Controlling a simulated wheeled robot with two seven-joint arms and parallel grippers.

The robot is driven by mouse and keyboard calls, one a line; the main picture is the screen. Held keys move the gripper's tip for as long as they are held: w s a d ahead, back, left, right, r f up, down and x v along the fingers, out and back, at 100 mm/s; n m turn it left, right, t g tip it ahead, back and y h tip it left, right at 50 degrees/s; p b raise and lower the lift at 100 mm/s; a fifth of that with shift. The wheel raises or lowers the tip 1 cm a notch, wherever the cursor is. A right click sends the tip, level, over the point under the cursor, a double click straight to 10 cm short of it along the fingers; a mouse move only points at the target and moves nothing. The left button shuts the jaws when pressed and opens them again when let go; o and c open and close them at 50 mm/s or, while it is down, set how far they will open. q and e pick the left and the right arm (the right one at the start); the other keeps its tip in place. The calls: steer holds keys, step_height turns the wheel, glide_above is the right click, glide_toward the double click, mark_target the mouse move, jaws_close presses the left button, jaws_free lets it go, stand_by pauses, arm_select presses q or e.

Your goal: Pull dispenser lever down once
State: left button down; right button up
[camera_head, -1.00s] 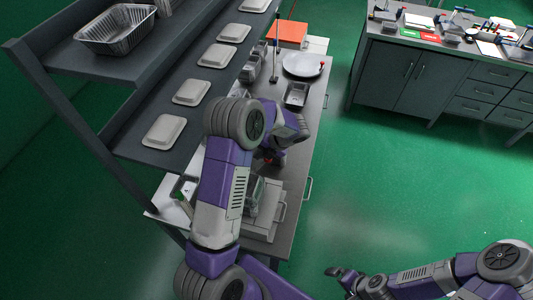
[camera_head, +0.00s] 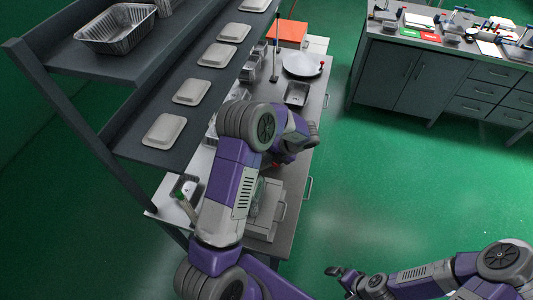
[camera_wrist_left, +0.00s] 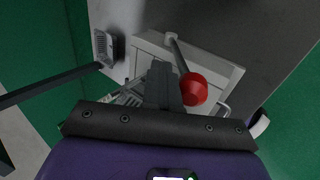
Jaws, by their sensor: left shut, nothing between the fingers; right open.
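The dispenser (camera_head: 266,212) is a pale grey, box-like unit on the near end of the steel counter, partly hidden by my left arm. In the left wrist view its lever (camera_wrist_left: 176,52) is a grey rod ending in a red knob (camera_wrist_left: 194,89). My left gripper (camera_wrist_left: 163,82) is shut and empty, its fingers just left of the red knob in that view. I cannot tell whether they touch it. In the head view my left fingertips are hidden behind the arm. My right gripper (camera_head: 333,270) is open and empty, low over the floor, away from the counter.
A dark shelf with several foil trays (camera_head: 118,28) and pale lids (camera_head: 164,131) runs along the left. A round plate (camera_head: 302,64), a metal tin (camera_head: 297,93) and an orange box (camera_head: 291,32) stand further back. Green floor is free on the right.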

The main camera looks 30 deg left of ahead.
arm_select(q)
steer(key=shift+w+d+f, duration=0.2)
steer(key=shift+d+f, duration=0.35)
steer(key=shift+d, duration=0.05)
steer(key=shift+w+d+f, duration=0.2)
steer(key=shift+d+f, duration=0.35)
steer(key=shift+d, duration=0.05)
steer(key=shift+d+f+b, duration=0.1)
steer(key=shift+b, duration=0.2)
steer(key=a+p, duration=0.1)
steer(key=s+a+p, duration=0.1)
steer(key=shift+a+r+p, duration=0.3)
steer(key=shift+a+r, duration=0.05)
steer(key=s+a+r+p, duration=0.1)
steer(key=a+r+p, duration=0.2)
steer(key=a, duration=0.3)
steer(key=shift+s+r+p, duration=0.4)
steer(key=shift+p, duration=0.1)
steer(key=shift+a+r, duration=0.1)
